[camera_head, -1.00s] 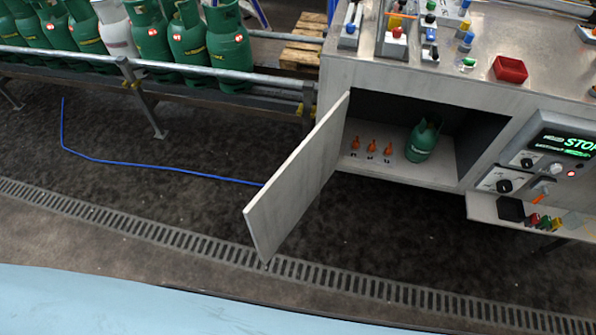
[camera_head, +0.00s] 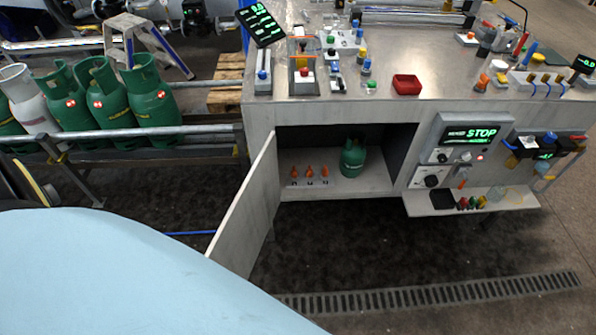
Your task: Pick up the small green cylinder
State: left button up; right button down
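The small green cylinder (camera_head: 352,159) stands upright inside the open cabinet compartment, on its floor, right of the middle. Several small orange fittings (camera_head: 309,172) stand in a row to its left. The cabinet door (camera_head: 243,208) is swung open toward the left front. Neither of my grippers is in view.
Larger green cylinders (camera_head: 152,104) and a white one (camera_head: 28,103) stand on the railed conveyor (camera_head: 130,152) at the left. A small shelf (camera_head: 478,203) juts out below the control panel (camera_head: 467,137). The floor (camera_head: 370,245) before the cabinet is clear.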

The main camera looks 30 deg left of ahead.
aim_at(354, 151)
jog(key=z, duration=1.75)
jog(key=k, duration=2.3)
jog(key=u, duration=1.45)
jog(key=i, duration=0.95)
